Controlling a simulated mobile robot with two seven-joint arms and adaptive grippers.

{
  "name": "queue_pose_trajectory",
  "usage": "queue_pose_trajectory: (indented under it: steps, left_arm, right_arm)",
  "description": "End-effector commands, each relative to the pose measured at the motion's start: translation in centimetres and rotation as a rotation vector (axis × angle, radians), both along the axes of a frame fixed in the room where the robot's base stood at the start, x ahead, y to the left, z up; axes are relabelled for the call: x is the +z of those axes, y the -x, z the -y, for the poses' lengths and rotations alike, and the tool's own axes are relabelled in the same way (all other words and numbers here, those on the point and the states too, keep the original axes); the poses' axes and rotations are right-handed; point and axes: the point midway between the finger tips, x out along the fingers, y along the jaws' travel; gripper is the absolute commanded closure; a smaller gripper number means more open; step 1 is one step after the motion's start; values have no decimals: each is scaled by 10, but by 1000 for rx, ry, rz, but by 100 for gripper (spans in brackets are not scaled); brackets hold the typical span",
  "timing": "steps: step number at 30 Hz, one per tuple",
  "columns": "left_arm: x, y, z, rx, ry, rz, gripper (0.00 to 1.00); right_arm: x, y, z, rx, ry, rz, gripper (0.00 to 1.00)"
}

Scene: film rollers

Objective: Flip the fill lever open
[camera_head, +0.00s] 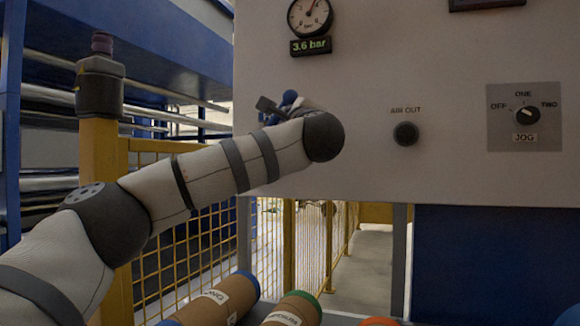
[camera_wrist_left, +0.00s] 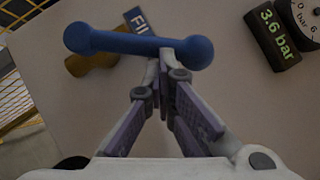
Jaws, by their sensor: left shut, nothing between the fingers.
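The fill lever (camera_wrist_left: 140,42) is a blue bar with rounded ends on a brass valve body (camera_wrist_left: 82,66), in front of the panel. In the left wrist view it lies roughly crosswise, just beyond my fingertips. In the head view a bit of blue lever (camera_head: 289,97) shows above my left arm; the arm hides the rest. My left gripper (camera_wrist_left: 166,62) is shut and empty, its tips at the right half of the lever. I cannot tell whether they touch it. A dark label (camera_wrist_left: 138,20), partly hidden, reads "FI". My right gripper is in neither view.
The panel (camera_head: 430,60) carries a gauge (camera_head: 310,16) with a "3.6 bar" display (camera_head: 311,46), an AIR OUT port (camera_head: 405,133) and a JOG knob (camera_head: 527,115). A yellow post (camera_head: 98,160) stands left. Labelled rollers (camera_head: 215,300) lie below.

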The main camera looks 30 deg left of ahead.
Motion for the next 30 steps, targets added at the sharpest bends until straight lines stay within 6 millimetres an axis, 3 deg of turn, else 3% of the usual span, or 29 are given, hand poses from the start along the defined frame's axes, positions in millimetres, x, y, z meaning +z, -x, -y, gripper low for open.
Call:
queue_pose_trajectory:
  steps: [16, 30]
  left_arm:
    - [29, 5, -25, -1, 421, 99, 100]
    - [35, 8, -35, -1, 424, 101, 100]
  right_arm:
    - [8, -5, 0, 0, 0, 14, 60]
    - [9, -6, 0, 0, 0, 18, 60]
